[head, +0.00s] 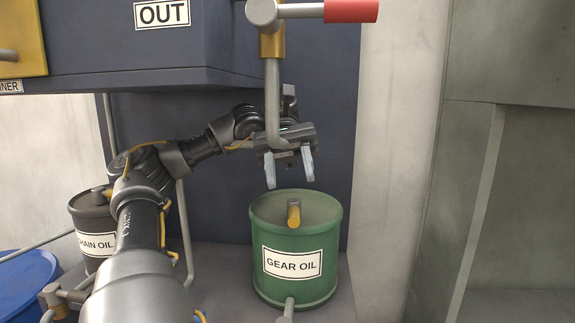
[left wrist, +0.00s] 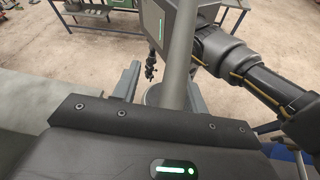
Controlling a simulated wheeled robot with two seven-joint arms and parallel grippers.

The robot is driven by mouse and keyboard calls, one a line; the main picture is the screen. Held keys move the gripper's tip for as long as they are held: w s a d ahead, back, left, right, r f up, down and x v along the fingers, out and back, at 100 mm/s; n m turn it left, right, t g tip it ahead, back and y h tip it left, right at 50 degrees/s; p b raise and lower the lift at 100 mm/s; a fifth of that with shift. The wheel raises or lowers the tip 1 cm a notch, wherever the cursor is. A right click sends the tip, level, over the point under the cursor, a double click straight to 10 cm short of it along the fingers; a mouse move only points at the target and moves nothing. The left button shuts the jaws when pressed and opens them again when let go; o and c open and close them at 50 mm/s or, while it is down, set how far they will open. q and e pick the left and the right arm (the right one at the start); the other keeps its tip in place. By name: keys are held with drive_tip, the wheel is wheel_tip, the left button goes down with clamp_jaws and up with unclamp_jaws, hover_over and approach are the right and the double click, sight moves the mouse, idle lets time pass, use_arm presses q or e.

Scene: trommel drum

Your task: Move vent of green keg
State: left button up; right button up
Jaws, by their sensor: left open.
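The green keg (head: 296,255), labelled GEAR OIL, stands upright on a grey ledge in the head view. Its vent (head: 294,213) is a short brass-coloured piece on the keg's top, pointing up and toward me. My left gripper (head: 289,172) is open and empty above the keg. Its fingers point down and are apart from the vent. In the left wrist view the open fingers (left wrist: 160,90) show beyond the dark gripper body, and the vent cannot be made out. A small dark shape there may be my right gripper (left wrist: 150,66), too small to judge.
A grey pipe (head: 272,100) comes down close by my left gripper, below a red-ended handle (head: 350,11). A dark CHAIN OIL keg (head: 93,230) and a blue drum (head: 25,288) stand at left. A pipe stub (head: 288,308) is in front of the green keg.

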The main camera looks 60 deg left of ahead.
use_arm(q)
drive_tip(key=s+d+r, duration=0.1)
drive_tip(key=s+d+p, duration=0.1)
drive_tip(key=d, duration=0.1)
drive_tip(key=shift+s+r, duration=0.15)
drive_tip(key=shift+r, duration=0.2)
drive_tip(key=shift+c, duration=0.4)
